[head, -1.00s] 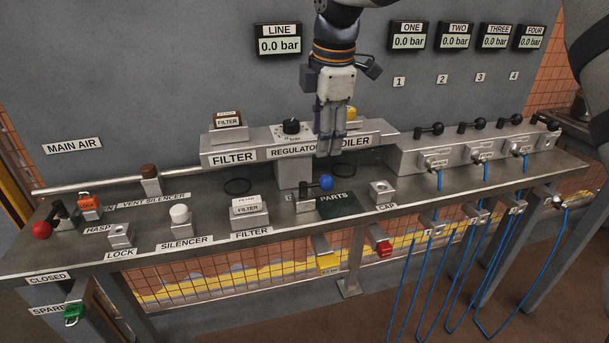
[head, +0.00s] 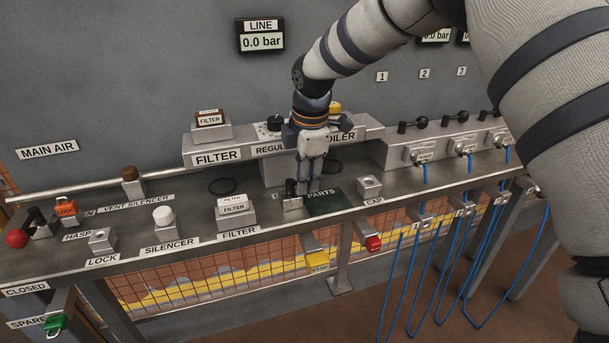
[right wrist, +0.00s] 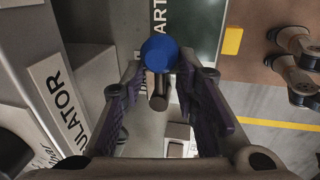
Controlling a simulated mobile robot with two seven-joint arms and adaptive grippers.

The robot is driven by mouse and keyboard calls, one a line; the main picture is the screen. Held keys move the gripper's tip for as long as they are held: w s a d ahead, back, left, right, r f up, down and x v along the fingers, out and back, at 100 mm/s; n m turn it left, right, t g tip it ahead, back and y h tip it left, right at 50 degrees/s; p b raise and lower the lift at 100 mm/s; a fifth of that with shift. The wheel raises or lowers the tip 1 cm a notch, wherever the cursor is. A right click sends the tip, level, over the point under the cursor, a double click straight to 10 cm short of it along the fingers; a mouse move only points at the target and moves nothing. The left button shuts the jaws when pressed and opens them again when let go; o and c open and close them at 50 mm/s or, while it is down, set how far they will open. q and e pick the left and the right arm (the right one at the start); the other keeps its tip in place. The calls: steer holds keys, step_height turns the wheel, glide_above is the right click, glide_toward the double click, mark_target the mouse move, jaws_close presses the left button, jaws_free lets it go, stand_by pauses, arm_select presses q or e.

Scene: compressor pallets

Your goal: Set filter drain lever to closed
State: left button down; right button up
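The filter drain lever (head: 291,188) stands on a small metal base beside the dark green PARTS mat (head: 332,202). Its blue ball knob is hidden behind my right gripper in the head view. The blue knob (right wrist: 158,53) shows in the right wrist view at the ends of the fingers, with its grey rod running back between them. My right gripper (head: 304,188) points down at the lever from above. Its fingers are apart, one on each side of the knob and rod; contact is not clear. My left gripper is not in view.
The regulator block (head: 273,149) and filter housing stand close behind the lever. A cap block (head: 369,187) is to the right, a filter block (head: 236,215) to the left. Valves with blue hoses (head: 424,175) line the bench's right side. The LINE gauge (head: 261,37) reads 0.0 bar.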

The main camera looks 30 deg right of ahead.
jaws_close()
